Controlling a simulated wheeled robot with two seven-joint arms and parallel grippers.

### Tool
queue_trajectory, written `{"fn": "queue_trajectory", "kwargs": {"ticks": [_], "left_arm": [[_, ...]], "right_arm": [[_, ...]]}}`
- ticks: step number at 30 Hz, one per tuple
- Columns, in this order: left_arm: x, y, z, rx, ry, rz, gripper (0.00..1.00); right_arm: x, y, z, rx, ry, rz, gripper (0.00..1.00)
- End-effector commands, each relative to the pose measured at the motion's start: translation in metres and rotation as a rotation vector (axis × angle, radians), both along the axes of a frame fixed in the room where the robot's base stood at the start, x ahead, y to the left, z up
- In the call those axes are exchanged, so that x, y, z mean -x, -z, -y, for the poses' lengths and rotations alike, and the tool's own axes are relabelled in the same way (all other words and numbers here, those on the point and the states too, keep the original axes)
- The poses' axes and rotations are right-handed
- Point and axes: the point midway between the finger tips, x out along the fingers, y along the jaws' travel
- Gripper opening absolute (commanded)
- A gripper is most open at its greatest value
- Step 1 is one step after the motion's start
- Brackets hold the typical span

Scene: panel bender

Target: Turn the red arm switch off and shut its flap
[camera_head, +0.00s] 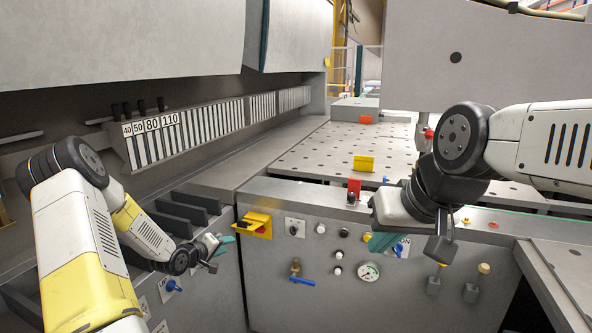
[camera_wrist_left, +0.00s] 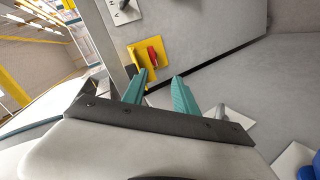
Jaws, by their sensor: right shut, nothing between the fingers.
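A yellow switch box with a red handle (camera_head: 257,224) is close to my left gripper and shows in the left wrist view (camera_wrist_left: 152,55). A gauge (camera_head: 368,271), a blue-handled valve (camera_head: 301,281) and several knobs are on the panel front. A yellow block (camera_head: 363,163) stands on the perforated table (camera_head: 310,150).

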Motion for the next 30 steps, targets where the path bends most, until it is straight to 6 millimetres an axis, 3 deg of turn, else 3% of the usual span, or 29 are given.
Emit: {"fn": "queue_trajectory", "kwargs": {"ticks": [1,7,14,21,25,30], "left_arm": [[0.000,-0.023,0.002,-0.085,0.019,-0.012,0.35],[0.025,-0.096,0.006,-0.383,0.063,-0.096,0.35],[0.086,-0.182,0.016,-0.628,0.101,-0.186,0.35],[0.182,-0.253,0.038,-0.757,0.165,-0.261,0.35],[0.244,-0.277,0.055,-0.777,0.230,-0.286,0.35],[0.320,-0.291,0.079,-0.763,0.347,-0.296,0.35]], "right_arm": [[0.000,0.000,0.000,0.000,0.000,0.000,0.00],[0.000,0.000,0.000,0.000,0.000,0.000,0.00],[0.000,0.000,0.000,0.000,0.000,0.000,0.00],[0.000,0.000,0.000,0.000,0.000,0.000,0.00],[0.000,0.000,0.000,0.000,0.000,0.000,0.00],[0.000,0.000,0.000,0.000,0.000,0.000,0.00]]}}
